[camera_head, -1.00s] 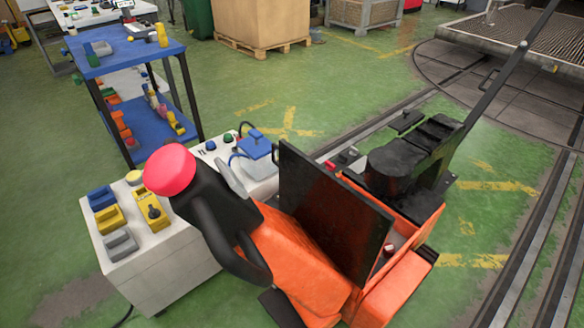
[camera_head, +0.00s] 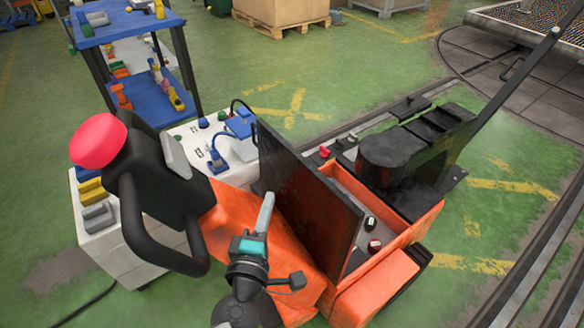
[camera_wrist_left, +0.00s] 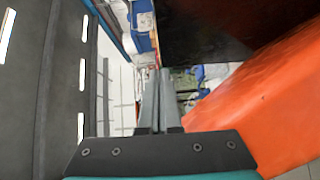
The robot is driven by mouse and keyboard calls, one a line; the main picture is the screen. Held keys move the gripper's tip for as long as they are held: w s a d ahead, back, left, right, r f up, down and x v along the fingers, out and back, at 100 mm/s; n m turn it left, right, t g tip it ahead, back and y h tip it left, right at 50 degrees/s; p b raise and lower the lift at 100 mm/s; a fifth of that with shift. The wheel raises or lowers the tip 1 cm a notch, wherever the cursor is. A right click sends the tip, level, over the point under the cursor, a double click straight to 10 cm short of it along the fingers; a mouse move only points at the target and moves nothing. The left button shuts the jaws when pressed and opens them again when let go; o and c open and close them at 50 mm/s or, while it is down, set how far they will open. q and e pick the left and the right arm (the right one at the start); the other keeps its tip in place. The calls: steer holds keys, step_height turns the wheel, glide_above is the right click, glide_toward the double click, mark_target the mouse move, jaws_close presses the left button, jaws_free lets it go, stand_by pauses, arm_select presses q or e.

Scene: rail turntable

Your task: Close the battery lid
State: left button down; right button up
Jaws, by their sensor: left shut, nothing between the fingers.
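The battery lid (camera_head: 308,195) is a dark flat panel standing raised and tilted on the orange vehicle (camera_head: 390,282). Beside it, the battery box is open, with small red and black knobs (camera_head: 374,245) inside. My left gripper (camera_head: 265,207) is shut and empty, fingers pointing up, in front of the lid's outer face near its left edge. I cannot tell if it touches the lid. My right gripper is not in view.
A black tiller head with a red knob (camera_head: 98,141) and looped handle stands left of my gripper. A white cabinet (camera_head: 110,258) with coloured connectors is behind it. A blue shelf trolley (camera_head: 125,25) stands at the back left. Green floor is free behind the vehicle; rails run at right.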

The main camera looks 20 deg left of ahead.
arm_select(q)
glide_toward(295, 158)
steer(key=w+a, duration=0.3)
steer(key=shift+w+d, duration=1.2)
steer(key=shift+w, duration=0.15)
